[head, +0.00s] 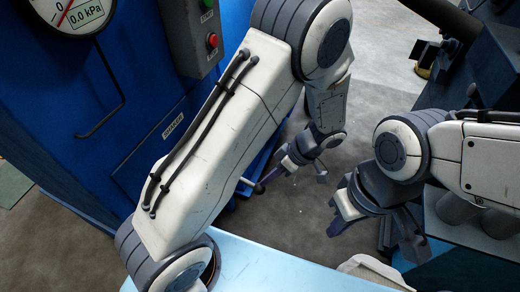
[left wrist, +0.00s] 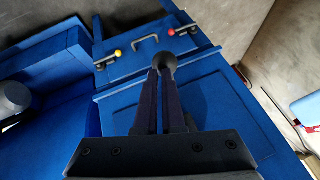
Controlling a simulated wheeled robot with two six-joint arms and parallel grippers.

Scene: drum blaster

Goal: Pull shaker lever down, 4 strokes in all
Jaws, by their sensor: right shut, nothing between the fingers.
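The shaker lever (head: 246,182) is a short thin rod with a dark ball knob. It sticks out beside the blue cabinet, partly behind my left arm. My left gripper (head: 264,183) has its dark purple fingers at the knob. In the left wrist view the two fingers (left wrist: 164,76) are close together, with the dark ball knob (left wrist: 168,60) at their tips, and they look shut on it. My right gripper (head: 335,231) is shut and empty, apart from the lever on the right side of the head view.
The blue cabinet (head: 90,130) bears a SHAKER label (head: 172,126), a pressure gauge (head: 75,12) reading 0.0 kPa and a grey button box (head: 190,40). A pale blue surface (head: 270,268) lies in front. Blue machinery (head: 500,60) stands at right. Grey floor shows between.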

